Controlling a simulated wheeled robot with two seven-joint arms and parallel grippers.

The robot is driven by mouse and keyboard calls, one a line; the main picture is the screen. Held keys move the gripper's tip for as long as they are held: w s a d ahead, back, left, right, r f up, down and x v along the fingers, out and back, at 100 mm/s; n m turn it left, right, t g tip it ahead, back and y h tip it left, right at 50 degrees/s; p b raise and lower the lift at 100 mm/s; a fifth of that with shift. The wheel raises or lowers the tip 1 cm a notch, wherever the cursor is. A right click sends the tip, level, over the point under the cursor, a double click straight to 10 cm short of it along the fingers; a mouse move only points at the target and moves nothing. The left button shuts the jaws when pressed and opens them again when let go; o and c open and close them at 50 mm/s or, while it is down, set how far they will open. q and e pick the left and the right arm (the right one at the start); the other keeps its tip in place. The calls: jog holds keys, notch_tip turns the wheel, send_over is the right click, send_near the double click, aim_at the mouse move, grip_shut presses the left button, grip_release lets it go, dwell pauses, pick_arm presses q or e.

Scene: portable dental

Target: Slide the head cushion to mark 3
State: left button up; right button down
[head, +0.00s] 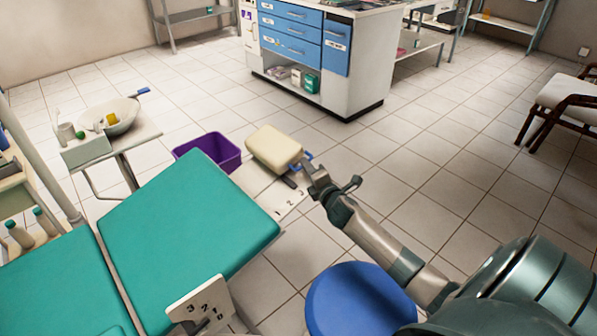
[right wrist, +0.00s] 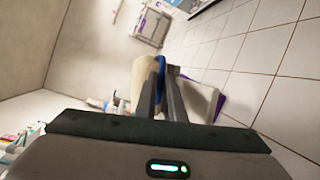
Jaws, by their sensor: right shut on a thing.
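The cream head cushion (head: 272,148) is at the far end of a pale plate (head: 262,192) marked 1, 2 and 3, beyond the green chair (head: 188,218). A blue handle (head: 304,160) is on the cushion's right side. My right gripper (head: 307,172) is shut on this handle. The right wrist view shows the cushion's edge (right wrist: 138,82) left of the fingers and the blue handle (right wrist: 160,68) between them. A dark piece lies under the cushion by the numbers; which mark it lines up with is unclear. My left gripper is out of view.
A purple bin (head: 212,150) stands left of the cushion. A blue round stool (head: 358,300) is near my right arm. A second numbered plate (head: 200,300) is at the chair's near edge. A tray stand (head: 112,140) is at left, a blue-drawer cabinet (head: 335,50) behind.

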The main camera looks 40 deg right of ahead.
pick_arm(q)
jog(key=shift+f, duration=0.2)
pick_arm(e)
jog(key=shift+d+r, duration=0.15)
jog(key=shift+d, duration=0.15)
jog(key=c, duration=1.8)
grip_release()
jog(key=shift+d, duration=0.1)
jog(key=shift+c, duration=0.2)
jog(key=shift+s+a, duration=0.15)
jog(key=shift+a, duration=0.05)
jog(key=shift+s+a, duration=0.1)
jog(key=shift+s, duration=0.35)
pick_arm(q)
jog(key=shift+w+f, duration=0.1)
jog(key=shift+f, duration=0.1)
pick_arm(e)
jog(key=v, duration=1.6)
